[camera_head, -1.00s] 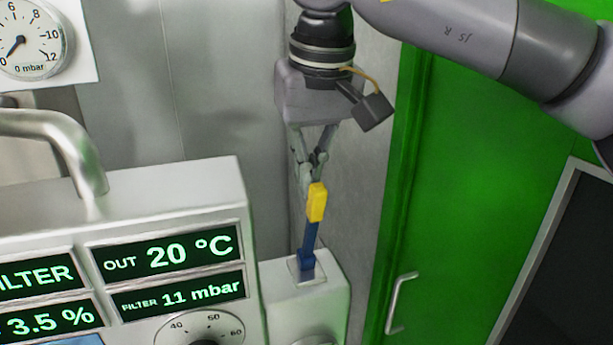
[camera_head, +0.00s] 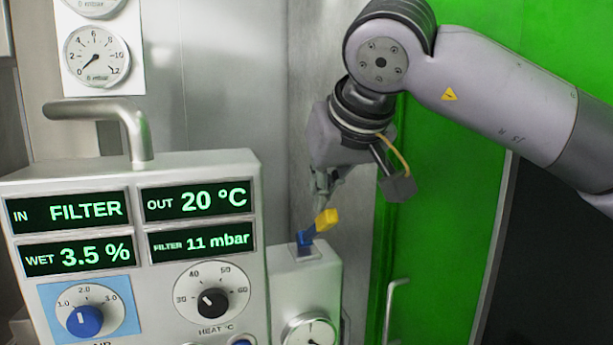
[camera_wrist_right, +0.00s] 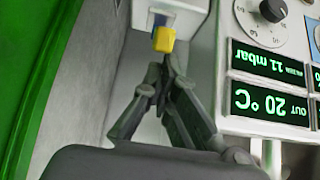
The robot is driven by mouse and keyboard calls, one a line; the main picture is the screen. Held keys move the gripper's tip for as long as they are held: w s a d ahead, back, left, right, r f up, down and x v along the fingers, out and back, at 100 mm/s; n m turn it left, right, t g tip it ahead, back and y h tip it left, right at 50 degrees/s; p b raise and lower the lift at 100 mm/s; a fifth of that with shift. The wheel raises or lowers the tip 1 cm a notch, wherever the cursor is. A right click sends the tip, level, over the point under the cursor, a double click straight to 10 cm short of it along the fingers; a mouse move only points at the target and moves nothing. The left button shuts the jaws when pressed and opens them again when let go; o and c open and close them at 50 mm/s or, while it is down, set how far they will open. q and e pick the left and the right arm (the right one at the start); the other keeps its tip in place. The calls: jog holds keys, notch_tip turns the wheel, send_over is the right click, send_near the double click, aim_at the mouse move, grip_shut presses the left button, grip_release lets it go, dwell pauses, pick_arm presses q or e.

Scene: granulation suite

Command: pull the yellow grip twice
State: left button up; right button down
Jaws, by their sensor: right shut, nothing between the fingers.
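The yellow grip (camera_head: 327,219) tops a short blue lever (camera_head: 307,238) on a pale box beside the control panel. The lever leans over to the right and toward me. The yellow grip also shows in the right wrist view (camera_wrist_right: 164,40), just beyond the fingertips. My right gripper (camera_head: 320,203) is shut and empty, close behind and above the grip. Its fingertips (camera_wrist_right: 160,70) are together in the wrist view. I cannot tell whether they touch the grip. My left gripper is not in view.
The control panel (camera_head: 140,175), with lit displays and dials, stands left of the lever. The lever's box (camera_head: 290,285) carries a gauge (camera_head: 310,330). A grey wall is behind, and a green door (camera_head: 440,190) is at the right.

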jog(key=f+b, duration=0.1)
jog(key=s+f+t+b, duration=0.1)
jog(key=b, duration=0.1)
jog(key=d+f+t+b, duration=0.1)
jog(key=f+b, duration=0.1)
jog(key=shift+s+y, duration=0.4)
jog(key=shift+s+b, duration=0.1)
jog(key=shift+b, duration=0.3)
jog(key=shift+d+f, duration=0.1)
jog(key=shift+f, duration=0.1)
jog(key=shift+s+f+b, duration=0.2)
jog(key=shift+f+b, duration=0.05)
jog(key=shift+b, duration=0.2)
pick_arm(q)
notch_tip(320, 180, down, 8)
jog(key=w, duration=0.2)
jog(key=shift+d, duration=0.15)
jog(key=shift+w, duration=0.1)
pick_arm(e)
jog(key=shift+f, duration=0.15)
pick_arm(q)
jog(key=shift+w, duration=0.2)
pick_arm(e)
send_near(333, 223)
jog(key=shift+s+d+r, duration=0.1)
jog(key=shift+s+r, duration=0.1)
jog(key=shift+s, duration=0.6)
